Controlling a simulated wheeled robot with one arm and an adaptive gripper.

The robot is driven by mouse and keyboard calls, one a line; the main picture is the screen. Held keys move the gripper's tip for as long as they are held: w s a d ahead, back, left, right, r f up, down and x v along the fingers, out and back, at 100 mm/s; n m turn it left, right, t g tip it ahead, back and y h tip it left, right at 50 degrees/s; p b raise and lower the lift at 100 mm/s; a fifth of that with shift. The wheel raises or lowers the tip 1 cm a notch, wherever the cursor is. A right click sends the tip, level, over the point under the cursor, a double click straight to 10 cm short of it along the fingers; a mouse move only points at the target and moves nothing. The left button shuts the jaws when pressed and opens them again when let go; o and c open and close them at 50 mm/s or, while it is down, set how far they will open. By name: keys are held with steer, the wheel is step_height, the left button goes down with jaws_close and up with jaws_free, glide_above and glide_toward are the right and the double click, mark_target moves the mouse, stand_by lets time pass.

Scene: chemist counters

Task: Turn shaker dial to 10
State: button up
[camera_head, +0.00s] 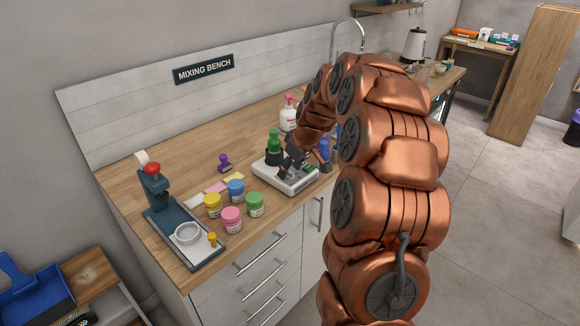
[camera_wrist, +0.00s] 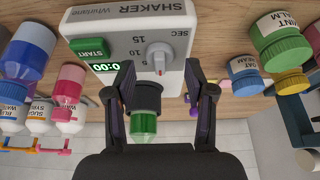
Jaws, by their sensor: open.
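The shaker (camera_head: 272,172) is a white device on the mixing bench, with my gripper low over it in the head view. In the wrist view its face (camera_wrist: 110,20) carries SHAKER lettering, the marks 5, 10 and 15, and SEC. The pale dial (camera_wrist: 159,57) is to the right of these marks; I cannot tell its exact setting. A green START button (camera_wrist: 89,48) sits left, above a display reading 0:00. My gripper (camera_wrist: 160,72) is open, its fingertips on either side of the dial's lower end, apparently not gripping it. A green-capped bottle (camera_wrist: 144,124) shows between the fingers.
Several jars, including a pink one (camera_head: 231,218) and a green one (camera_head: 255,204), stand left of the shaker. A blue press (camera_head: 154,188) stands further left. In the wrist view, bottles (camera_wrist: 32,48) and jars (camera_wrist: 245,78) flank the shaker.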

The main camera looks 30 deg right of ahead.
steer(key=shift+w+f, duration=0.1)
steer(key=shift+f, duration=0.25)
jaws_close()
